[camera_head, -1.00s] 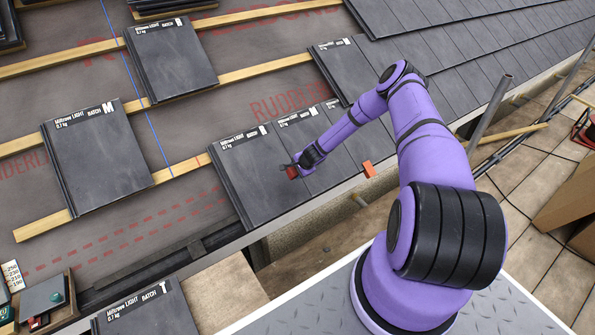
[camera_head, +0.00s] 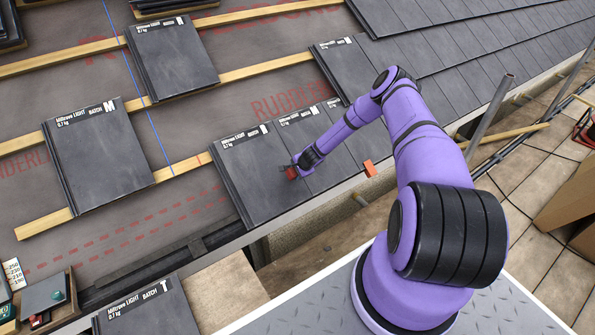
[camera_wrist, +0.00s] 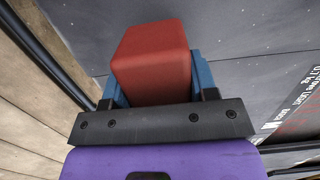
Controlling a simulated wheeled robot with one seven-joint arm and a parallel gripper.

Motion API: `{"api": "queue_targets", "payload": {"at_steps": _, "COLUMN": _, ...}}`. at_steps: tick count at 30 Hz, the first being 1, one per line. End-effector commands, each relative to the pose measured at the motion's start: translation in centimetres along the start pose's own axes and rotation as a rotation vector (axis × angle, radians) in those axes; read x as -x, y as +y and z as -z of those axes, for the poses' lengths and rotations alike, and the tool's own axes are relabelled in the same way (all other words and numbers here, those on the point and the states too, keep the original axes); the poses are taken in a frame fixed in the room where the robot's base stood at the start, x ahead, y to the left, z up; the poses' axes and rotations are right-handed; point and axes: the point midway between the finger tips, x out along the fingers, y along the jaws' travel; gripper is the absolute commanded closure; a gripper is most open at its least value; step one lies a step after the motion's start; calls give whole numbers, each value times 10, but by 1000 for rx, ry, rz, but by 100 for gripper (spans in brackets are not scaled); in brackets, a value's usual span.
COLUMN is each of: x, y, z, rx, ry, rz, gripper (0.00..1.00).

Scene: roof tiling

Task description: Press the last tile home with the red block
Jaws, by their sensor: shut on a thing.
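The last tile (camera_head: 262,196) is a dark grey slab labelled "Miltrowe LIGHT" at the left end of the lower row, beside its neighbour on the right. My gripper (camera_head: 296,170) is shut on the red block (camera_wrist: 152,60), which sits between blue fingers (camera_wrist: 205,78) in the wrist view. The block also shows as a small red patch (camera_head: 291,173) in the head view, over the tile's right part near the joint with its neighbour. The grey tile surface (camera_wrist: 240,50) lies behind the block in the wrist view. I cannot tell whether block and tile touch.
An orange piece (camera_head: 369,168) sits at the eave edge to the right. Tile stacks labelled M (camera_head: 105,160) and I (camera_head: 175,60) lie on battens up the slope. A T stack (camera_head: 150,312) is at the lower left. Scaffold poles (camera_head: 488,118) stand at the right.

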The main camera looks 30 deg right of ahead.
Motion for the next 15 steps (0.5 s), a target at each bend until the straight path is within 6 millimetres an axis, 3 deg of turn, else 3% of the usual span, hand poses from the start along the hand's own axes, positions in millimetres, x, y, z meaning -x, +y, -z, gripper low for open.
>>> {"api": "queue_targets", "payload": {"at_steps": 15, "x": -22, "y": 0, "z": 2, "rx": 1, "ry": 0, "rz": 0, "gripper": 90}}
